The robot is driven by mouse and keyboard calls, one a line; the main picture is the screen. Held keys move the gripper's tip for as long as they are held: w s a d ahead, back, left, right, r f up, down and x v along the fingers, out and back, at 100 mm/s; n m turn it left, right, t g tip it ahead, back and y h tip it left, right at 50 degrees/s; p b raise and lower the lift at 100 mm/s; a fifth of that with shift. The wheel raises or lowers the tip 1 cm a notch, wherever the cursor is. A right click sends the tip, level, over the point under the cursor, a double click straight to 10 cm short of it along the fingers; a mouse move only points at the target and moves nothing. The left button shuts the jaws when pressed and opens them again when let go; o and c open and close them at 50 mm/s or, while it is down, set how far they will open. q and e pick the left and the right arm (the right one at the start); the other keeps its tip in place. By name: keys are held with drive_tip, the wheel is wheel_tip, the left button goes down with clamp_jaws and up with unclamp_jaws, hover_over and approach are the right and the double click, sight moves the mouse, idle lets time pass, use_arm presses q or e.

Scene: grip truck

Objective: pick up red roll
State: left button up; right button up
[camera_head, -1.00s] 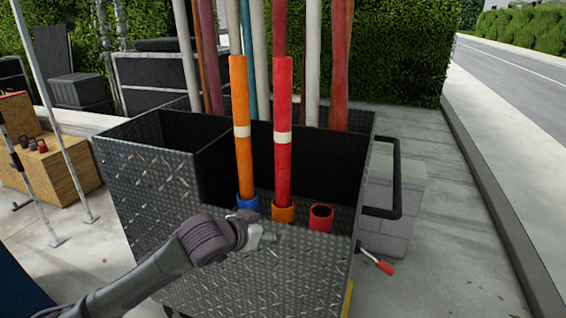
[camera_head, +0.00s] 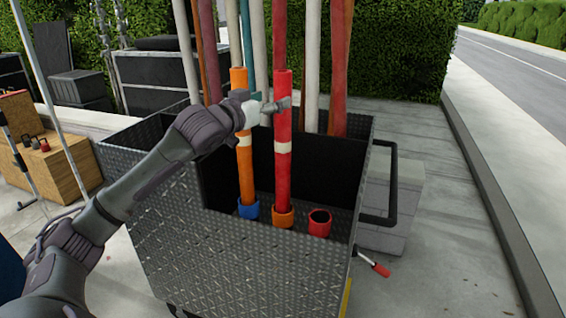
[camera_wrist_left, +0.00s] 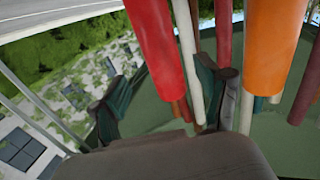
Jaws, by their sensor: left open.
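The red roll (camera_head: 283,180) with a pale band stands upright in an orange ring (camera_head: 283,217) in the dark metal truck (camera_head: 240,265). My left gripper (camera_head: 276,105) is at the roll's upper part, overlapping it in the head view. In the left wrist view, the gripper (camera_wrist_left: 165,105) is open, and the red roll (camera_wrist_left: 157,45) shows between its two fingers, nearer the right one. I cannot tell whether they touch. The orange roll (camera_head: 245,175) stands in a blue ring just left of the red one and shows right of the fingers in the wrist view (camera_wrist_left: 272,45).
An empty red ring (camera_head: 320,222) is right of the orange ring. Several tall poles (camera_head: 311,65) stand close behind the rolls. The truck has a black handle (camera_head: 394,185) on its right side.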

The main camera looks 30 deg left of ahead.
sight(283, 96)
use_arm(q)
drive_tip(key=shift+w, duration=0.6)
drive_tip(key=w+p, duration=0.1)
drive_tip(key=w, duration=0.1)
drive_tip(key=w+p, duration=0.2)
drive_tip(key=shift+w+a+f, duration=0.1)
drive_tip(key=shift+w+f, duration=0.3)
drive_tip(key=shift+w, duration=0.1)
drive_tip(key=shift+c, duration=0.3)
drive_tip(key=shift+s, duration=0.1)
drive_tip(key=shift+c, duration=1.2)
clamp_jaws()
drive_tip(key=shift+r, duration=0.1)
